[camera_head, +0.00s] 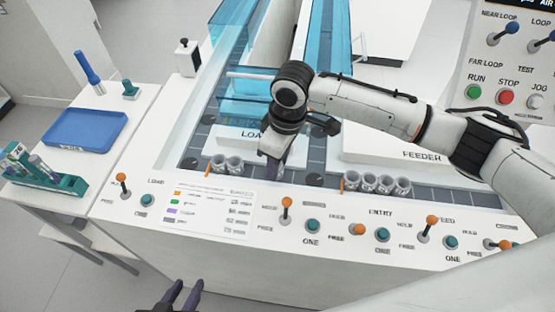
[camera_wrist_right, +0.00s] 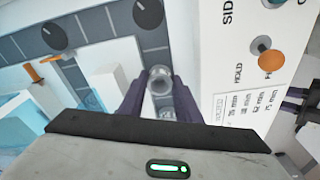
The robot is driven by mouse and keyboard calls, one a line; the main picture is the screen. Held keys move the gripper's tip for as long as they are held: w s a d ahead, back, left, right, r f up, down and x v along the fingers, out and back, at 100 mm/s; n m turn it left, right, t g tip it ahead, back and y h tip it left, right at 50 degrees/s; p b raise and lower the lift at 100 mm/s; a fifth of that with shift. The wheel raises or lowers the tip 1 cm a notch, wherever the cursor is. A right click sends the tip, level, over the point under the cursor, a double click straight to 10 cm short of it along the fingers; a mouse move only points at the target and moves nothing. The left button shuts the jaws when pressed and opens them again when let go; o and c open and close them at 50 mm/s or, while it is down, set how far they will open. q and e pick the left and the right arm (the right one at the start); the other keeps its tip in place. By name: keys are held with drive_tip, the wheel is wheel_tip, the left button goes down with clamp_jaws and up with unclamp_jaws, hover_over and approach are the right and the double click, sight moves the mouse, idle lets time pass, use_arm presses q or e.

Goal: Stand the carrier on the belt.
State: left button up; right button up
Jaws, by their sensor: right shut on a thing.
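My right gripper (camera_head: 273,172) points down over the grey belt (camera_head: 297,177), beside the LOAD block. In the right wrist view its purple fingers (camera_wrist_right: 160,97) are shut on a round, clear grey carrier (camera_wrist_right: 160,80), seen end-on over the belt's edge. In the head view the fingers hide the held carrier; whether it touches the belt cannot be told. Other grey carriers stand on the belt, a small group (camera_head: 226,165) left of the gripper and a row (camera_head: 376,183) to its right. My left gripper (camera_head: 183,296) is at the bottom edge, its purple fingers apart and empty.
The FEEDER block (camera_head: 420,150) stands behind the right row. A front panel with orange levers (camera_head: 287,203) and teal buttons (camera_head: 312,226) runs along the near side. A blue tray (camera_head: 85,130) and a teal tube rack (camera_head: 45,172) are on the left table. Blue clear covers (camera_head: 240,85) stand behind.

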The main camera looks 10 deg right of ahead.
use_arm(q)
drive_tip(key=shift+w+r, duration=0.1)
drive_tip(key=shift+r, duration=0.15)
drive_tip(key=shift+r+p, duration=0.25)
drive_tip(key=shift+p, duration=0.2)
use_arm(e)
drive_tip(key=shift+f, duration=0.25)
drive_tip(key=o, duration=0.9)
drive_tip(key=shift+r, duration=0.85)
use_arm(q)
drive_tip(key=shift+s+a+f+p, duration=0.3)
drive_tip(key=shift+a+f+p, duration=0.1)
drive_tip(key=shift+a+f, duration=0.15)
use_arm(e)
drive_tip(key=r, duration=0.5)
drive_tip(key=d+r, duration=0.1)
drive_tip(key=r, duration=0.2)
drive_tip(key=shift+s+r, duration=0.25)
drive_tip(key=shift+s, duration=0.15)
